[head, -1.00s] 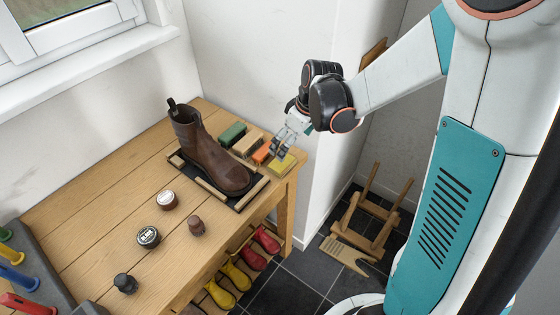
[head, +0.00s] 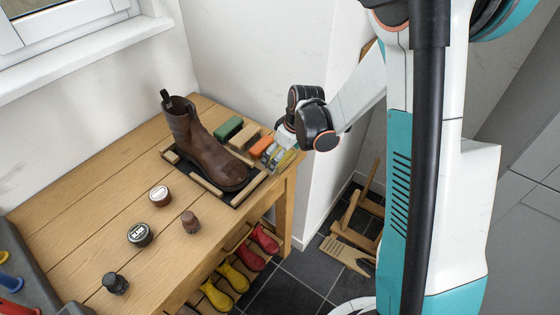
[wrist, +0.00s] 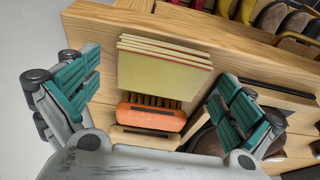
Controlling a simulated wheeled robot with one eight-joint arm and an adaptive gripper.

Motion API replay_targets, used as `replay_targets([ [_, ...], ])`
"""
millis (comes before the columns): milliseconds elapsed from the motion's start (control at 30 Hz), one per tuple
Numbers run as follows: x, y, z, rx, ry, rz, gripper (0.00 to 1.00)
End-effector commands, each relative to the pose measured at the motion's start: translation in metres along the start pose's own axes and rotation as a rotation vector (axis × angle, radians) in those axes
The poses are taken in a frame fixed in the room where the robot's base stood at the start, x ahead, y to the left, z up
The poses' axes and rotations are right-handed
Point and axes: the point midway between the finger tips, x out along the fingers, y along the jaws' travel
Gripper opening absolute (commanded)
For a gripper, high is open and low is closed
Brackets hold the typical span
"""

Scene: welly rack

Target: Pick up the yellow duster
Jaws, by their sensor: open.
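The yellow duster (wrist: 162,72) is a folded stack of yellow cloth on the table's right end. In the wrist view it lies between and a little beyond the two teal finger pads of my gripper (wrist: 164,97). In the head view only a part of the duster (head: 288,158) shows, beside and behind my gripper (head: 273,155). My gripper is open, with nothing held. I cannot tell whether a finger touches the cloth.
An orange brush (wrist: 151,117) lies right beside the duster. A wooden brush (head: 244,138) and a green one (head: 228,128) stand further along. A brown boot (head: 205,148) stands on a dark tray (head: 250,190). Tins stand on the table's front (head: 139,235).

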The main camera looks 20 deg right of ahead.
Motion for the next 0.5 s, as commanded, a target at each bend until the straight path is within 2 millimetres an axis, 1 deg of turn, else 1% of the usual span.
replay_targets([
  [133,-0.0009,0.0000,-0.0001,0.000,0.000,0.000,1.00],
  [167,-0.0009,0.0001,-0.0001,0.000,0.000,0.000,0.98],
  [200,-0.0010,0.0001,-0.0001,0.000,0.000,0.000,0.89],
  [333,-0.0010,0.0001,-0.0001,0.000,0.000,0.000,0.63],
  [367,-0.0010,0.0001,-0.0001,0.000,0.000,0.000,0.60],
  [500,-0.0010,0.0002,-0.0002,0.000,0.000,0.000,0.60],
])
